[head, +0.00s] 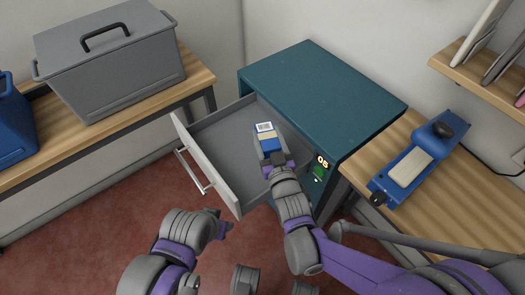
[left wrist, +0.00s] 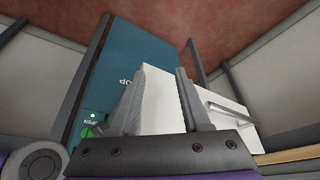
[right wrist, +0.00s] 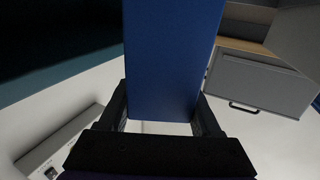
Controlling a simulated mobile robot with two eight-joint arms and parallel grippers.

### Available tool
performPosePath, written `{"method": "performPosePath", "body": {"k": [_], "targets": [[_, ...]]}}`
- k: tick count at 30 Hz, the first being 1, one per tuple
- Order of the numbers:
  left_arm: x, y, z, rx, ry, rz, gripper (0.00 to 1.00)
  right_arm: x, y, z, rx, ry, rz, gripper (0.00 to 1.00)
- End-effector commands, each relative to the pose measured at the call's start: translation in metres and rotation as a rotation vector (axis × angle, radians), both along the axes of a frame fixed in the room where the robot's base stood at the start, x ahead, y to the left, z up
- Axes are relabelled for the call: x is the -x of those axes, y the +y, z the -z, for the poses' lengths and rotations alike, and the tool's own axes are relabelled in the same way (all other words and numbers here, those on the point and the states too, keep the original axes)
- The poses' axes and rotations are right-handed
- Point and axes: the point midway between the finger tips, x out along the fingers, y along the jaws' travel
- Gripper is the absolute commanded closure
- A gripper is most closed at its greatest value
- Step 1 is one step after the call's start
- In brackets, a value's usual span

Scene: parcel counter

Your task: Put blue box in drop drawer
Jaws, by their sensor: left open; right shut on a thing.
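The blue box (head: 268,144), with a white label and a yellowish band, shows over the open drawer in the head view. My right gripper (head: 270,160) is shut on its near end. In the right wrist view the blue box (right wrist: 170,65) stands out from between the fingers (right wrist: 163,118). The drop drawer (head: 215,137) is pulled out of the teal cabinet (head: 325,85); its grey floor looks empty. I cannot tell how high the box is above that floor. My left gripper (head: 225,228) is open and empty (left wrist: 160,90), in front of the drawer.
A grey lidded case (head: 115,70) and a blue container (head: 12,120) stand on the left wooden bench. A blue device (head: 415,160) lies on the right counter. The drawer's handle (head: 193,172) juts out at left.

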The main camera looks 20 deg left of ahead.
Motion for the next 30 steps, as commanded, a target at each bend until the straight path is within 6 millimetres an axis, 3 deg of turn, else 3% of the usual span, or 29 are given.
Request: {"method": "performPosePath", "body": {"k": [3, 10, 15, 27, 28, 30], "targets": [[-0.001, 0.0, 0.011, 0.0, 0.004, 0.0, 0.53, 0.0, 0.0, 0.022, -0.001, 0.0, 0.0, 1.0], [-0.002, 0.0, 0.018, 0.0, 0.006, 0.0, 0.53, 0.0, 0.0, 0.04, -0.002, 0.001, 0.0, 1.0], [-0.003, 0.0, 0.03, 0.0, 0.01, 0.0, 0.53, 0.0, 0.0, 0.065, -0.001, 0.0, 0.0, 1.0], [-0.004, 0.0, 0.033, 0.0, 0.011, 0.0, 0.53, 0.0, 0.0, 0.07, -0.001, 0.0, 0.0, 1.0], [-0.004, 0.0, 0.033, 0.0, 0.011, 0.0, 0.53, 0.0, 0.0, 0.071, 0.0, 0.001, 0.0, 0.33], [-0.004, 0.0, 0.032, 0.0, 0.01, 0.0, 0.53, 0.0, 0.0, 0.07, -0.001, 0.0, 0.0, 0.21]]}}
